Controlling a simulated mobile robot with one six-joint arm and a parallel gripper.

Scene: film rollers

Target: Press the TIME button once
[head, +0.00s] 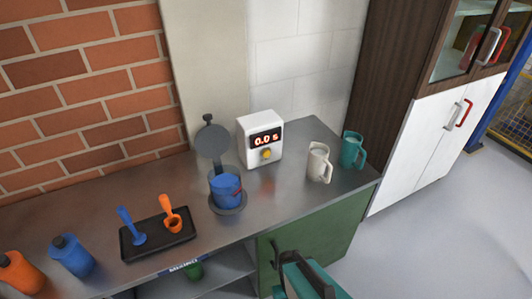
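A white timer box (259,131) stands on the grey metal worktop against the wall. Its dark display (266,139) shows "0.0 s" in glowing orange digits. A round yellow button (266,154) sits on its front face below the display; any lettering on it is too small to read. The button faces the camera and nothing covers it. A teal and black part of my arm shows at the bottom edge, well in front of the box and apart from it. I cannot make out any gripper fingers.
A dark stand with a blue cup (227,190) is just left of the box. White (317,161) and teal (350,150) mugs stand to its right. A black tray (156,236) with two scoops and two bottles are at left. The worktop (278,192) before the box is clear.

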